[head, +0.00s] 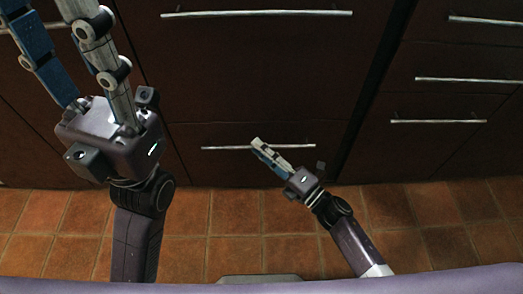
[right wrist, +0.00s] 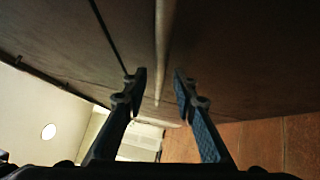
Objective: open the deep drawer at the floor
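The deep drawer (head: 235,168) at the floor has a dark brown front and looks shut, flush with the cabinet. Its handle (head: 222,148) is a thin metal bar running sideways. My right gripper (head: 256,144) is at the middle of this bar in the head view. In the right wrist view its two fingers (right wrist: 159,88) are apart, with the handle bar (right wrist: 164,40) running between them; I see no finger closed on it. My left gripper (head: 48,12) is raised at the upper left, its fingers apart and empty, away from the drawer.
Above is another drawer with a long handle (head: 257,13). A column of drawers with several handles (head: 438,121) stands at the right, past a dark gap. Terracotta floor tiles (head: 235,215) in front of the cabinet are clear.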

